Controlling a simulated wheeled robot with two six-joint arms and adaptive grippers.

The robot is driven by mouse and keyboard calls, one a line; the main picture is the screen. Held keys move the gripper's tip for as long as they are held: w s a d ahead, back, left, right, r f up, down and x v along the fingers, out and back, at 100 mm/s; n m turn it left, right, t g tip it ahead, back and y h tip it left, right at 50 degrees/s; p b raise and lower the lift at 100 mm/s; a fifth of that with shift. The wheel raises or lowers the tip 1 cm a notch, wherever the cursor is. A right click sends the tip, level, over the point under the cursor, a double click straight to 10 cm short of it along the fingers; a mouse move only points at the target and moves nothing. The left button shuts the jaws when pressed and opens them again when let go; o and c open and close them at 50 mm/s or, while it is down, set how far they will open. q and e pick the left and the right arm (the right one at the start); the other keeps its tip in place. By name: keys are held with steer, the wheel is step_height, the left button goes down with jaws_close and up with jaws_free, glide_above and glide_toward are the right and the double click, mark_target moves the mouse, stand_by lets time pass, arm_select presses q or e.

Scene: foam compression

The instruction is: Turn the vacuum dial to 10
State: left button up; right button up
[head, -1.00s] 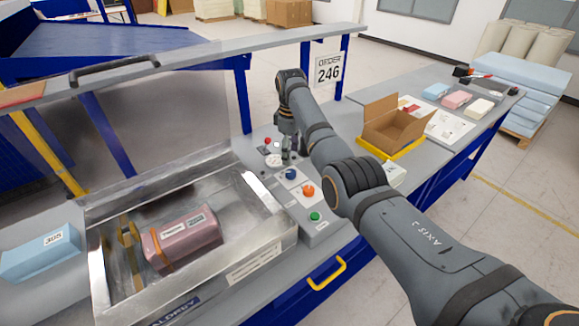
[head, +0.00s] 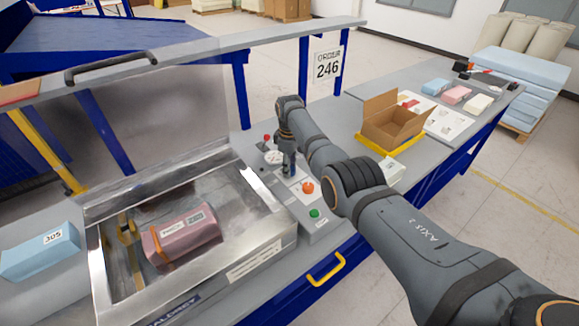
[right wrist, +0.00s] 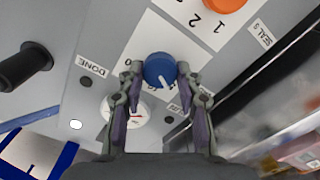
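A blue dial (right wrist: 158,70) with a white pointer line sits on the grey control panel. In the right wrist view its pointer slants to the lower right. My right gripper (right wrist: 160,72) has one finger on either side of it, with the tips close to its edges; firm contact is not visible. In the head view the right gripper (head: 288,174) stands upright over the dial and hides most of it. A white round gauge (right wrist: 138,113) with a red needle shows between the fingers. The dial's scale is too hidden to read. My left gripper is not in view.
An orange knob (head: 308,187) and a green button (head: 315,213) lie close by on the panel. The open metal chamber (head: 270,226) holds a pink foam block (head: 190,236). A cardboard box (head: 393,125) stands to the right beyond my arm.

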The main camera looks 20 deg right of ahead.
steer(key=c, duration=0.4)
steer(key=shift+o, duration=0.2)
steer(key=m, duration=0.3)
steer(key=shift+m, duration=2.3)
steer(key=o, duration=1.1)
steer(key=shift+o, duration=0.2)
